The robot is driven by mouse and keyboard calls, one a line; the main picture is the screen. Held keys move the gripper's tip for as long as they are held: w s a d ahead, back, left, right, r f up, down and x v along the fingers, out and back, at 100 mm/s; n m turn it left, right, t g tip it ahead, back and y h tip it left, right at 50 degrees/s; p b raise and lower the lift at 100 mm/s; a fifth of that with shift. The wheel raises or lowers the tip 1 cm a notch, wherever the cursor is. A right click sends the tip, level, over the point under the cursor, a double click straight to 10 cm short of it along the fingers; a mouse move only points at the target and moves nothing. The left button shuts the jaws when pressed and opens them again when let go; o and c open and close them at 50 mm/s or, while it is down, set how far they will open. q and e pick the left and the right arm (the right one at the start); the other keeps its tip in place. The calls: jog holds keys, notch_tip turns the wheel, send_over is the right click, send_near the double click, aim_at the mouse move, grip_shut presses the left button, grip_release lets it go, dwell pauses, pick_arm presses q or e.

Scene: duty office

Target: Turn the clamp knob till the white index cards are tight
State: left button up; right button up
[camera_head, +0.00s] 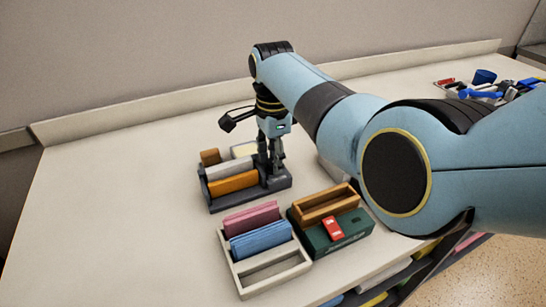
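A dark grey clamp tray (240,199) stands left of centre on the pale counter. In it, white index cards (229,168) lie in a row behind an orange block or card stack (233,183). My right gripper (272,170) points straight down over the tray's right end, its fingertips low beside the cards. The fingers and wrist cover that end, and I cannot make out the clamp knob. Whether the fingers are shut on it cannot be told. My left gripper is not in view.
In front stand a white tray (268,289) with pink and blue cards and a dark green box (358,231) with a wooden tray (325,204) and red item (333,229). A bin of blue tools (484,85) is at far right. The counter's left is clear.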

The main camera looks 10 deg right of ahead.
grip_shut()
jog(key=shift+m, duration=0.3)
jog(key=shift+m+p, duration=0.5)
jog(key=shift+m, duration=0.4)
jog(key=m, duration=0.2)
jog(key=shift+m+p, duration=0.3)
jog(key=shift+p, duration=0.1)
jog(key=m+p, duration=0.1)
jog(key=m, duration=0.5)
jog(key=o, duration=0.5)
grip_release()
